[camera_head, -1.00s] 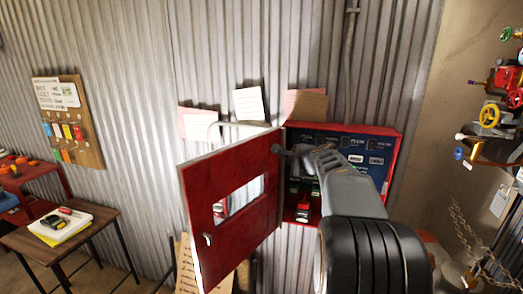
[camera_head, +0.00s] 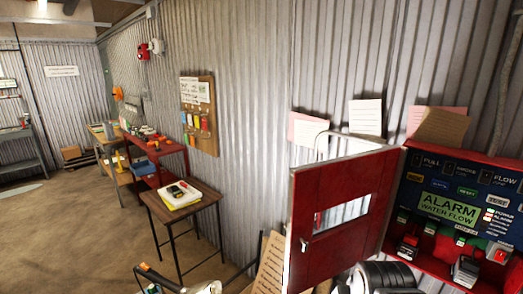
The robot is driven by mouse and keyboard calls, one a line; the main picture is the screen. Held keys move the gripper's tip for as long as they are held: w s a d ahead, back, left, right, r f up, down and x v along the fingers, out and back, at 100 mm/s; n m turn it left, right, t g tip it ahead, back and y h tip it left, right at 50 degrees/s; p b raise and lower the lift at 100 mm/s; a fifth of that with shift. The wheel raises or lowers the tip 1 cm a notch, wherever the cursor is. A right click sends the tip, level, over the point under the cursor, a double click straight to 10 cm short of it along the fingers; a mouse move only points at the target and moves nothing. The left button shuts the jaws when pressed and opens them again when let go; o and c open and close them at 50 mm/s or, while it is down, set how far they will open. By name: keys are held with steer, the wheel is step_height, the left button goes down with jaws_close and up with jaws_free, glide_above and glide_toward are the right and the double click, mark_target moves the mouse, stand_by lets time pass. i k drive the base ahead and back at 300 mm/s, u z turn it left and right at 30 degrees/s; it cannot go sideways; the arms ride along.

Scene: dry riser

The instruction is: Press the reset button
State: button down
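The red alarm cabinet (camera_head: 398,200) is on the corrugated wall at the right, cut off by the picture edge. Its red door (camera_head: 340,195) with a small window stands open to the left. Inside, a dark panel (camera_head: 420,165) carries a green display reading ALARM WATER FLOW (camera_head: 448,207). A small green label above it, which seems to read RESET (camera_head: 467,191), looks like the reset button. A black ribbed part of my arm shows at the bottom, below the door.
Several switch-like devices (camera_head: 465,270) sit in the cabinet's lower part. Papers (camera_head: 366,117) are above the door. The floor at left (camera_head: 85,230) is clear.

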mark_target(466, 192)
steer(key=z, duration=1.4)
